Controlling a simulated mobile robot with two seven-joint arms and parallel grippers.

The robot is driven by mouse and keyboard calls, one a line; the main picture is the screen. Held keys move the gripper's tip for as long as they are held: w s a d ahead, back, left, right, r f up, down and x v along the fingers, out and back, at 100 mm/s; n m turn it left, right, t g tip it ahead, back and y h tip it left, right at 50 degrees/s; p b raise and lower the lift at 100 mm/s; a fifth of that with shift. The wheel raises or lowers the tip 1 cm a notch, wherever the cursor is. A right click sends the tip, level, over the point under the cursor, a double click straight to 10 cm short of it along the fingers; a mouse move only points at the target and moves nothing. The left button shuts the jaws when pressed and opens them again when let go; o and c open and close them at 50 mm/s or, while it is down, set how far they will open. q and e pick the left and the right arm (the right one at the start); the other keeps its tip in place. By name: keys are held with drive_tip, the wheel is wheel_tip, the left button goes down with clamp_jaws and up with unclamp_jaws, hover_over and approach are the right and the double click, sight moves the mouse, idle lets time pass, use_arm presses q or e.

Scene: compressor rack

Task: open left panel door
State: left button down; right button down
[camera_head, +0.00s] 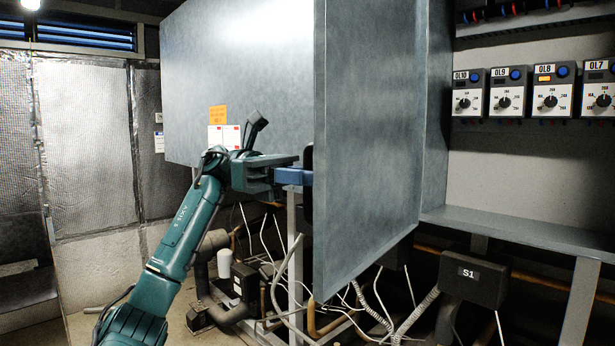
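The grey panel door (368,150) stands swung out toward me, showing one broad face and its near vertical edge. The cabinet interior is exposed to its right. My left gripper (296,176) is at the door's left side, level with its middle, beside a dark handle-like part (307,188) partly hidden behind the door edge. Blue finger parts reach to that dark part. I cannot tell whether they are shut on it or only touching or near it. My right gripper is not in view.
A large grey panel (240,75) with orange and white labels stands behind the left arm. Overload relays (550,90) line the cabinet at right, above a grey ledge (520,228). Pipes, cables and a black S1 box (474,280) lie below the door. Floor at lower left looks open.

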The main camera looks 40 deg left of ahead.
use_arm(q)
drive_tip(key=shift+f, duration=0.1)
idle(0.3)
drive_tip(key=c, duration=1.6)
unclamp_jaws()
drive_tip(key=shift+a, duration=0.1)
drive_tip(key=shift+o, duration=0.2)
drive_tip(key=s+a, duration=0.2)
drive_tip(key=a, duration=1.1)
drive_tip(key=shift+a, duration=0.1)
